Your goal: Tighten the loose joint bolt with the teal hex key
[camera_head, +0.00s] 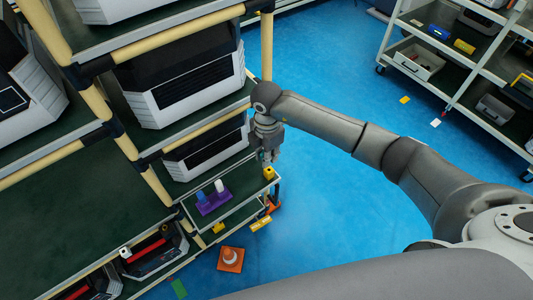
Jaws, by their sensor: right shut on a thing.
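My right gripper (268,155) points down beside the front post of the rack, above the right end of a low green shelf (238,203). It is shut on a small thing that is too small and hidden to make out. I cannot pick out the teal hex key or the loose joint bolt. My left gripper is out of view.
The tan-tubed rack (150,40) holds several grey-and-black units (180,82). A second shelf rack (450,60) stands at upper right. The floor between the racks is mostly clear.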

